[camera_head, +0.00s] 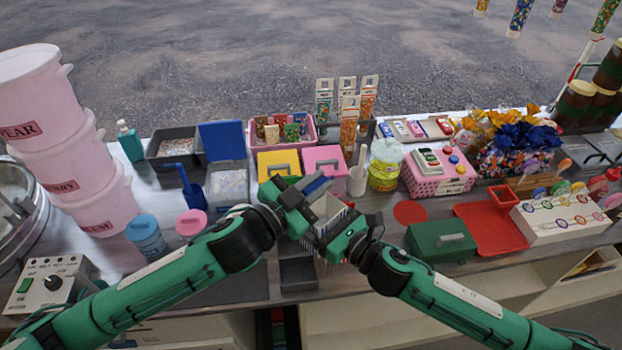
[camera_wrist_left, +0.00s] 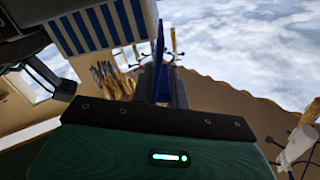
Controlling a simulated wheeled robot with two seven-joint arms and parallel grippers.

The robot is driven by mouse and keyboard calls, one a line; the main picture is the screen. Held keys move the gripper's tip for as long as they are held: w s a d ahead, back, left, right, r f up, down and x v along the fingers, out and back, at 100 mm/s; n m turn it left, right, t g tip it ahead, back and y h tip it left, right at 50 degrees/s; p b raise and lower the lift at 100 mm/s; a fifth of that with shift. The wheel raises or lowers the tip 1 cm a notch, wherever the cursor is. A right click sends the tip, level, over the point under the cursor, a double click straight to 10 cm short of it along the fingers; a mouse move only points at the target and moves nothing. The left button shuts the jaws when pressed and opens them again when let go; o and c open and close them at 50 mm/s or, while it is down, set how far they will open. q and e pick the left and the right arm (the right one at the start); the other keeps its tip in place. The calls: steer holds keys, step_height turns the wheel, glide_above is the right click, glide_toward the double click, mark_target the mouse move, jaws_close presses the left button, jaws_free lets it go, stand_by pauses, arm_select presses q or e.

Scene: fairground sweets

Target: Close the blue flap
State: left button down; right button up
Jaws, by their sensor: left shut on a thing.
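A blue flap (camera_head: 316,185) shows at the fingertips of my left gripper (camera_head: 302,192), which is shut on it. In the left wrist view the flap (camera_wrist_left: 158,62) is a narrow blue strip, seen nearly edge-on. A small pale box (camera_head: 331,214) lies between my two grippers; its blue-and-white striped side (camera_wrist_left: 100,27) shows in the left wrist view. My right gripper (camera_head: 344,233) is close against the box at its lower right. Its fingers are partly hidden, and I cannot tell whether they grip it.
A white cup (camera_head: 357,180) and a yellow-green jar (camera_head: 385,164) stand close behind the grippers. A green case (camera_head: 441,241) is at the right. A dark tray (camera_head: 298,275) lies in front.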

mark_target(327, 197)
arm_select(q)
steer(key=shift+s+d+f+m, duration=0.25)
steer(key=shift+s+d+m, duration=0.1)
steer(key=shift+m, duration=0.65)
steer(key=shift+s+d+f+m, duration=0.2)
steer(key=shift+s+m, duration=0.15)
steer(key=shift+m, duration=0.65)
steer(key=shift+s+d+f+m, duration=0.25)
steer(key=shift+s+d+m, duration=0.1)
steer(key=shift+m, duration=0.65)
steer(key=c, duration=1.4)
jaws_free()
steer(key=shift+c, duration=0.2)
steer(key=shift+s, duration=0.1)
steer(key=v, duration=1.2)
